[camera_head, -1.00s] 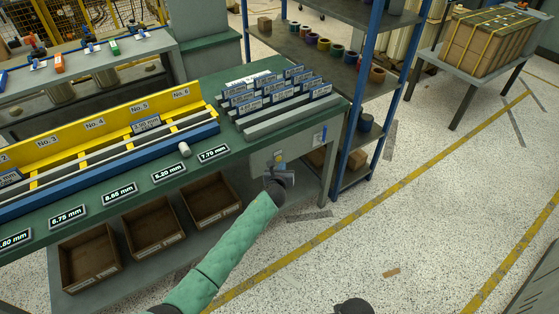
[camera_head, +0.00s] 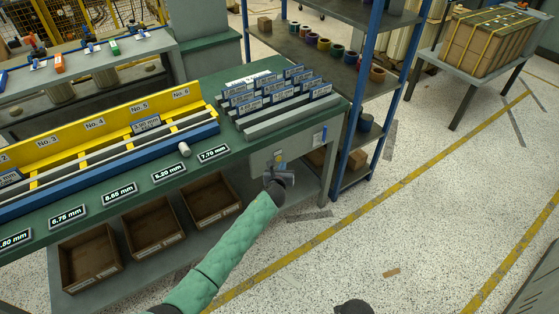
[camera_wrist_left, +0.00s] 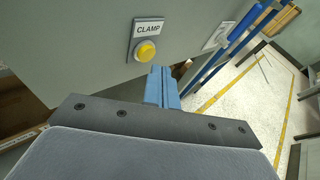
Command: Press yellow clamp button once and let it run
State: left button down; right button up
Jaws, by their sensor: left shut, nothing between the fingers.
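In the head view the small label (camera_head: 279,155) shows just above my left gripper (camera_head: 276,169). In the wrist view the closed blue fingers of my left gripper (camera_wrist_left: 161,84) are empty. They appear just below and right of the button, with a visible gap in the picture; contact is not seen. My right gripper is not seen.
The green workbench (camera_head: 225,168) carries yellow and blue racks and size labels. Brown bins (camera_head: 210,199) stand below it. A blue-post shelf (camera_head: 352,140) stands close to the right of the panel. The speckled floor at right is mostly open.

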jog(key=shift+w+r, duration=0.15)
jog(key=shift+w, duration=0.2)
pick_arm(q)
jog(key=shift+w+a+r, duration=0.1)
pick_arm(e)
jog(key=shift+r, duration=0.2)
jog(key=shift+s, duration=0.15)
pick_arm(q)
jog(key=shift+w+a+p, duration=0.1)
jog(key=shift+w+p, duration=0.1)
jog(key=shift+p, duration=0.25)
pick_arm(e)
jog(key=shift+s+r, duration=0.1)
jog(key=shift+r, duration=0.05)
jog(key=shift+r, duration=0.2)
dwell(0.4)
